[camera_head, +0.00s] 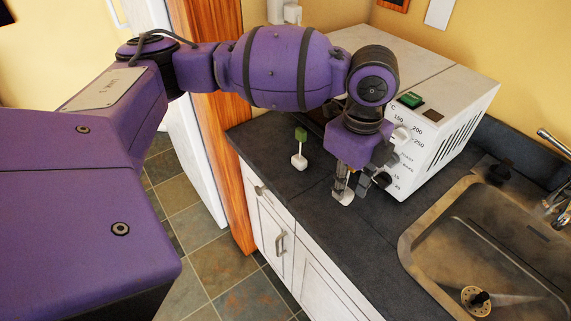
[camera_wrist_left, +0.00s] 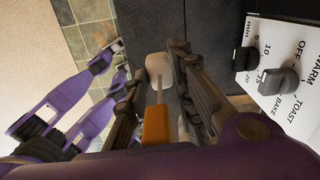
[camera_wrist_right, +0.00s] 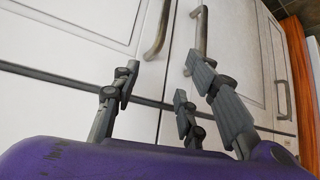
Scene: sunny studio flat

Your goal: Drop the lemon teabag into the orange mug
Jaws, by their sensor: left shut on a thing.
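My left gripper (camera_head: 353,184) points down over the dark counter, in front of the white toaster oven. In the left wrist view, a teabag with an orange-yellow tag (camera_wrist_left: 155,126) and a white bag (camera_wrist_left: 158,66) lies between the fingers, which are shut on it. Its white bag also shows below the fingers in the head view (camera_head: 343,197); I cannot tell whether it touches the counter. I cannot read a flavour on it. My right gripper (camera_wrist_right: 160,78) is open and empty in front of white cabinet doors. The orange mug is in none of the views.
A second teabag with a green tag (camera_head: 300,135) is on the counter (camera_head: 265,143) left of the left gripper. The toaster oven (camera_head: 440,125) stands close on its right. A sink (camera_head: 497,235) is at the right. Cabinet handles (camera_wrist_right: 199,30) are close to the right gripper.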

